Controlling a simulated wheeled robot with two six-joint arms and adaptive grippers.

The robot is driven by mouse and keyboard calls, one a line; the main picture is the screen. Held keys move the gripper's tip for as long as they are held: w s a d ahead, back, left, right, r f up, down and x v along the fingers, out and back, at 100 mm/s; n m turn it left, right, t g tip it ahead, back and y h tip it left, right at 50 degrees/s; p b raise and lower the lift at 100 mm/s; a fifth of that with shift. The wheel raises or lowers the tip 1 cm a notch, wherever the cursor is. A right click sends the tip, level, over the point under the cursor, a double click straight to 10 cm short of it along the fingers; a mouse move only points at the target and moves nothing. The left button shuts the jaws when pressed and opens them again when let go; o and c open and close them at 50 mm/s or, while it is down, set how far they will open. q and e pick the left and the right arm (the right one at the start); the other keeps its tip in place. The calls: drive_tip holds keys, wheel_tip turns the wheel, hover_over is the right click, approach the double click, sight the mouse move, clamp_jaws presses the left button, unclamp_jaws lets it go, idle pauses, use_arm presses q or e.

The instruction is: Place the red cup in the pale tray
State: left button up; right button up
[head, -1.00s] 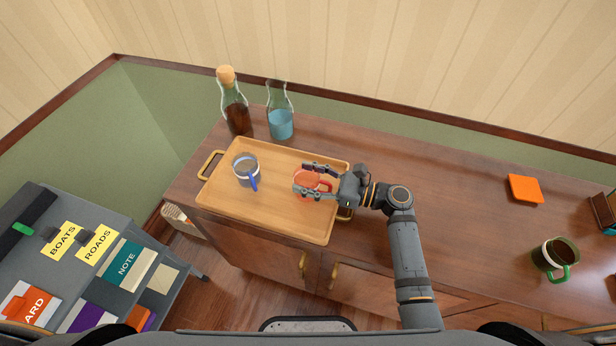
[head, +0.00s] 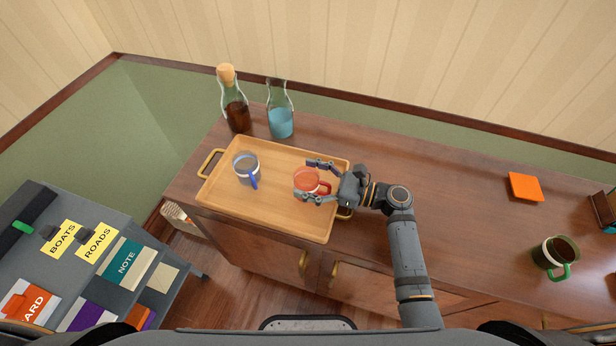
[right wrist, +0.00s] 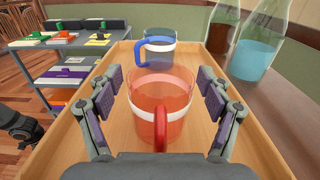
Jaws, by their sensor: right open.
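The red cup (head: 307,181) stands upright in the pale wooden tray (head: 270,222), in its right half. It also shows in the right wrist view (right wrist: 160,100), with its red handle toward my wrist. My right gripper (head: 318,180) is open, with one finger on each side of the cup and gaps between fingers and cup in the right wrist view. A cup with a blue handle (head: 246,170) stands in the tray's left half. My left gripper is not in view.
A corked bottle of dark liquid (head: 237,112) and a carafe of blue liquid (head: 281,122) stand behind the tray. A green-handled mug (head: 555,255) and an orange square (head: 525,188) are at the right. The cabinet top (head: 450,185) between is clear.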

drive_tip(key=shift+s+f, duration=0.15)
drive_tip(key=shift+f, duration=0.35)
drive_tip(key=shift+d+r, duration=0.2)
drive_tip(key=shift+r, duration=0.4)
drive_tip(key=b+v, duration=0.1)
drive_tip(key=v, duration=0.9)
drive_tip(key=shift+d+r, duration=0.2)
drive_tip(key=shift+d, duration=0.2)
drive_tip(key=shift+s+d+r, duration=0.15)
drive_tip(key=shift+d, duration=0.25)
